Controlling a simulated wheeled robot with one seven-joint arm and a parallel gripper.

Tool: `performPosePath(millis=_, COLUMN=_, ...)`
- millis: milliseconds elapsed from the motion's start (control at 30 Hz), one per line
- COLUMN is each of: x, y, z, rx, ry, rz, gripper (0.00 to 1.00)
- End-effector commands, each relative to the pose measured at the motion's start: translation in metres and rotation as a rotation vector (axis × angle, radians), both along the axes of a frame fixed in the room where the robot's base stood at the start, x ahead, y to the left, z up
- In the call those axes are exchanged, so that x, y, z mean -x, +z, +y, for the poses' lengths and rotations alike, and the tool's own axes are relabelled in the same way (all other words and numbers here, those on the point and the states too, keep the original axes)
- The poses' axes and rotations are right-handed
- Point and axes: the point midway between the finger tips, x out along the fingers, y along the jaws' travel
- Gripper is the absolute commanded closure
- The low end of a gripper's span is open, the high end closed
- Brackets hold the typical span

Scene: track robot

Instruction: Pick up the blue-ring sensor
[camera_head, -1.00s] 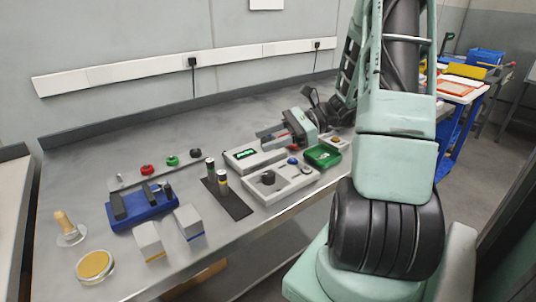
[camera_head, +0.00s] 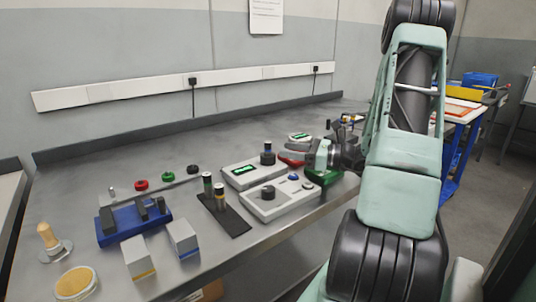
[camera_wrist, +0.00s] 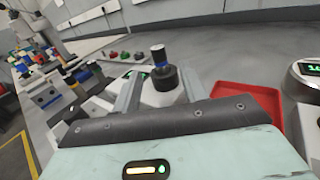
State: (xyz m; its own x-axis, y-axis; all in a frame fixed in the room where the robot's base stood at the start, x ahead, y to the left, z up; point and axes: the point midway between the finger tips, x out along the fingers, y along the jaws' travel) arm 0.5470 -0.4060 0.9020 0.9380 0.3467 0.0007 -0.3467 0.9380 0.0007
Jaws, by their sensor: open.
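The blue-ring sensor (camera_head: 267,147) is a small dark upright cylinder. It stands in a black round base at the right end of a grey box with a green display (camera_head: 243,170). In the wrist view, my gripper (camera_wrist: 160,74) has nothing held; whether the fingers touch the sensor I cannot tell.
Green-ring (camera_head: 207,182) and yellow-ring (camera_head: 219,196) cylinders stand on a black mat. A grey box with a black knob (camera_head: 268,193) is in front. A red tray (camera_wrist: 258,96) and a round display device (camera_wrist: 310,70) lie close by. A green tray (camera_head: 322,177) is below my wrist.

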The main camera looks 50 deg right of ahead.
Motion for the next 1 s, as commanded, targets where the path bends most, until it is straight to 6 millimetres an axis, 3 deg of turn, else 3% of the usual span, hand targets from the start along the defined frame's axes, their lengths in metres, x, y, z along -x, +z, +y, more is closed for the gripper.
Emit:
performPosePath(millis=600, x=-0.063, y=-0.006, z=0.024, rx=0.001, ry=0.002, rz=0.0, gripper=0.57)
performPosePath(millis=900, x=-0.068, y=-0.006, z=0.025, rx=0.001, ry=-0.001, rz=0.001, gripper=0.57)
performPosePath(millis=1000, x=-0.068, y=-0.006, z=0.025, rx=0.0, ry=0.0, rz=0.001, gripper=0.85)
